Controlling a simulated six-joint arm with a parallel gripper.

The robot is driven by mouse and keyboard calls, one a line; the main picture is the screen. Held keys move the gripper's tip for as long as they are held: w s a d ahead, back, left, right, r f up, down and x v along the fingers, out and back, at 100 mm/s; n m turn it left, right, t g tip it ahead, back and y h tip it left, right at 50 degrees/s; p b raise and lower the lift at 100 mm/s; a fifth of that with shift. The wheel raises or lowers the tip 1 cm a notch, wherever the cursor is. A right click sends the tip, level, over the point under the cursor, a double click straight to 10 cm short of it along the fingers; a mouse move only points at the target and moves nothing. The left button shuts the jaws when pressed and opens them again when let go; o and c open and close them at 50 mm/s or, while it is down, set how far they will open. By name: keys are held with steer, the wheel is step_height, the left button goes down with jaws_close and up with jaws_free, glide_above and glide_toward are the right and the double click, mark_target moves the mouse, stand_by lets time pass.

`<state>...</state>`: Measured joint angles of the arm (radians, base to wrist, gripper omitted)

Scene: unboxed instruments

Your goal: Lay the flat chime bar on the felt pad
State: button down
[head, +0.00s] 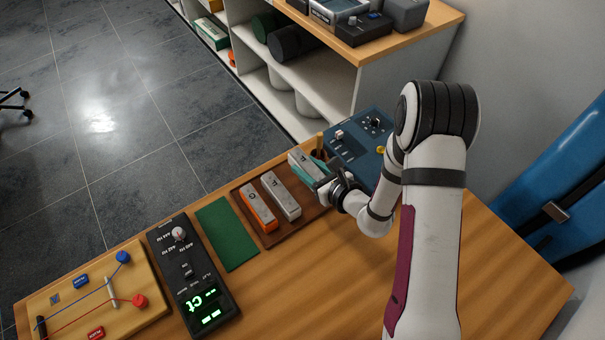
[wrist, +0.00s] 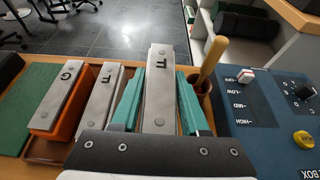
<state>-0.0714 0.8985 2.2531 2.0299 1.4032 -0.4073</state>
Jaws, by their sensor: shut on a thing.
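My gripper (head: 316,172) has its teal fingers shut on a grey chime bar (head: 301,158) at the right end of the brown tray. In the wrist view my gripper (wrist: 160,80) has one finger on each side of that bar (wrist: 158,108), which points away from me. Its stamped letter is hard to read, and I cannot tell whether it touches the tray. An orange-sided bar marked G (head: 257,205) and another grey bar (head: 281,195) stand in the tray to the left. The green felt pad (head: 227,233) lies bare on the table left of the tray.
The brown tray (head: 268,241) lies between pad and gripper. A black tuner with a green display (head: 193,272) is left of the pad, then a wooden board with wires (head: 70,310). A blue control box (head: 350,152) and a mallet handle (wrist: 213,60) are close on the right.

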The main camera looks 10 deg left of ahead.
steer(key=s+d+r, duration=0.2)
steer(key=d+r, duration=0.4)
steer(key=d, duration=0.4)
steer(key=s+a+n+g+y, duration=0.1)
steer(key=s+a, duration=0.2)
steer(key=a, duration=0.2)
steer(key=s+a+n+g+y, duration=0.1)
steer(key=s+a+n+g, duration=0.1)
steer(key=a, duration=0.4)
steer(key=s+a+n+g, duration=0.1)
steer(key=s+a, duration=0.3)
steer(key=a, duration=0.2)
steer(key=shift+s+a+n+g+y, duration=0.1)
steer(key=shift+s+n+g+y, duration=0.2)
steer(key=shift+s+y, duration=0.1)
glide_above(224, 231)
steer(key=f, duration=0.6)
steer(key=shift+w+d+f, duration=0.1)
steer(key=shift+d+f, duration=0.05)
steer(key=shift+d, duration=0.05)
steer(key=f, duration=0.4)
steer(key=shift+a, duration=0.25)
steer(key=shift+f, duration=0.15)
steer(key=shift+f, duration=0.1)
